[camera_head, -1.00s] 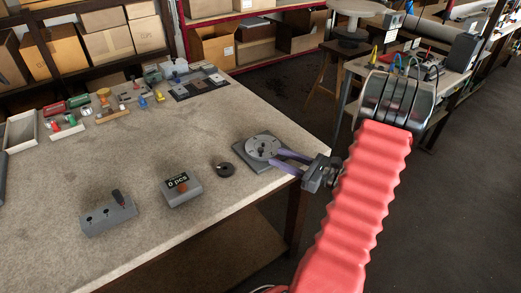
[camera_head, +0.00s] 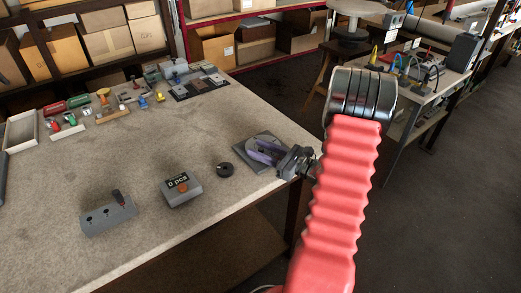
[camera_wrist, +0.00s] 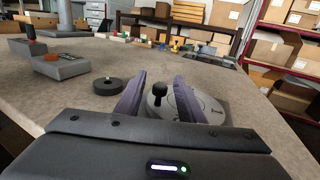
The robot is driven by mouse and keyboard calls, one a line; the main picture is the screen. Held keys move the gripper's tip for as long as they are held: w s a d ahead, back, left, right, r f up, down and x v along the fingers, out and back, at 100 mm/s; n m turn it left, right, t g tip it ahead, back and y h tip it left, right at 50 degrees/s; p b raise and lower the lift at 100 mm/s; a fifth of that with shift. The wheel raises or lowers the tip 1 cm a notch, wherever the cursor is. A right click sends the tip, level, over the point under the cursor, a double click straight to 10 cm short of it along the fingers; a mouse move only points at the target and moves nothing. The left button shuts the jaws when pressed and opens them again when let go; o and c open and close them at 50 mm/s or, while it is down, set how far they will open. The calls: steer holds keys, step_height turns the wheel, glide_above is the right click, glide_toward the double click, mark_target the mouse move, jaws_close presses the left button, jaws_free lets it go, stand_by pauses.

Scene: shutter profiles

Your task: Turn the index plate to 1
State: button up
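The index plate (camera_wrist: 207,109) is a light grey disc with holes and a black knob (camera_wrist: 160,92) standing on it. It sits on a dark square base (camera_head: 244,155) at the table's right edge. My gripper (camera_head: 262,150) has purple fingers and reaches in low from the right over the disc. In the wrist view the fingers (camera_wrist: 155,95) are apart, one on each side of the knob, with gaps showing. The head view shows much of the disc hidden behind the fingers. I cannot read the plate's numbers.
A black round part (camera_head: 225,170), a grey counter box (camera_head: 181,189) reading "0 pcs" and a grey switch box (camera_head: 108,216) stand left of the plate. Small tools and a dark tray (camera_head: 198,88) lie at the back. The table's middle (camera_head: 150,140) is clear.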

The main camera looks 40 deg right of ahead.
mark_target(252, 146)
jaws_close()
steer(key=shift+w+a+m+h, duration=0.15)
steer(key=shift+m+h, duration=0.15)
steer(key=shift+h, duration=0.2)
steer(key=shift+w+a+m+t+h, duration=0.15)
steer(key=shift+w+m+h, duration=0.1)
steer(key=shift+m+h, duration=0.45)
steer(key=shift+w+a+m+t+h, duration=0.15)
steer(key=shift+m+h, duration=0.3)
steer(key=shift+h, duration=0.5)
steer(key=shift+w+a+m+h, duration=0.1)
steer(key=shift+w+m+h, duration=0.2)
steer(key=shift+m+h, duration=0.4)
steer(key=shift+w+m+g+h, duration=0.3)
steer(key=shift+m+h, duration=0.45)
steer(key=shift+h, duration=0.65)
steer(key=shift+w+m+g+h, duration=0.2)
steer(key=shift+w+m+h, duration=0.35)
steer(key=shift+h, duration=0.8)
steer(key=shift+m, duration=0.25)
jaws_free()
steer(key=shift+s, duration=0.1)
